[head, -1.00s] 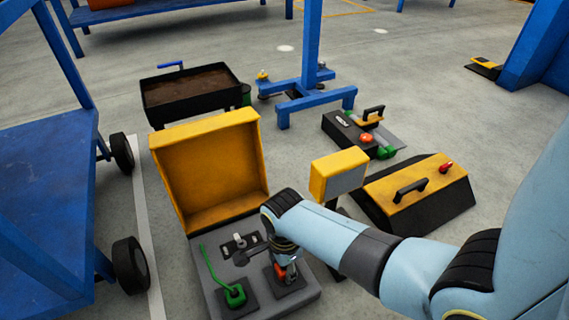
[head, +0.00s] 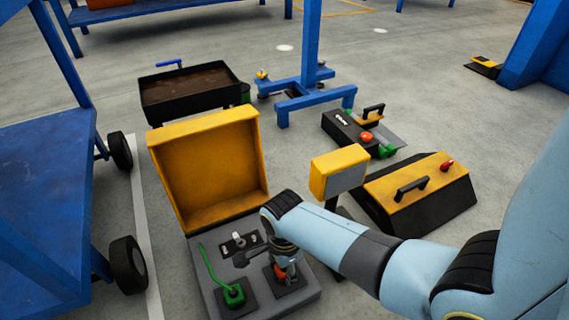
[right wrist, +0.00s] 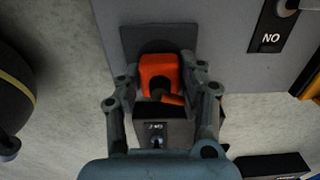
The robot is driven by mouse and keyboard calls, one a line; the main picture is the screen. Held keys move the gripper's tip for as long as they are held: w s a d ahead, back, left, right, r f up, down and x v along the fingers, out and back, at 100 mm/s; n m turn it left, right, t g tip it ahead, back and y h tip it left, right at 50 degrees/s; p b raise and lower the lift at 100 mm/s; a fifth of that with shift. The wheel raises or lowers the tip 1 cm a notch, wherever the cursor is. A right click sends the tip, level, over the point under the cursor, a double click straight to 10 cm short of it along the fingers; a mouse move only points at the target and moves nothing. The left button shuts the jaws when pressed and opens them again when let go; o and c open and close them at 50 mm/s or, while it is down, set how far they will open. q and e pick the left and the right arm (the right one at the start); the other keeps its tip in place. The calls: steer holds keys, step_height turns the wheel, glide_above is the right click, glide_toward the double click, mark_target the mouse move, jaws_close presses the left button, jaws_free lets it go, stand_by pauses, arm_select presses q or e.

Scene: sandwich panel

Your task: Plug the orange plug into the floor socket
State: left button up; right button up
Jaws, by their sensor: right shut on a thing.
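The orange plug (right wrist: 159,73) sits between the fingers of my right gripper (right wrist: 162,88) in the right wrist view. The fingers are shut on it from both sides. The plug is right over a dark square plate (right wrist: 131,38) on the grey panel; whether it is seated cannot be told. In the head view the plug (head: 281,272) shows as a small orange patch under my right gripper (head: 287,275), at the right part of the grey floor box (head: 305,298). The socket opening is hidden by the plug and gripper. My left gripper is not in view.
The box's yellow lid (head: 212,170) stands open behind. A green plug with a cord (head: 234,294) stands on the panel's left. A yellow-topped post (head: 339,170) and a black-and-yellow case (head: 418,190) are to the right. A blue cart (head: 45,200) is at the left.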

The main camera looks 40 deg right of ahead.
stand_by(0.7)
steer(key=shift+p, duration=0.3)
stand_by(0.7)
steer(key=shift+p, duration=0.35)
stand_by(0.6)
steer(key=shift+f, duration=0.6)
stand_by(0.6)
steer(key=o, duration=1.2)
steer(key=shift+c, duration=0.2)
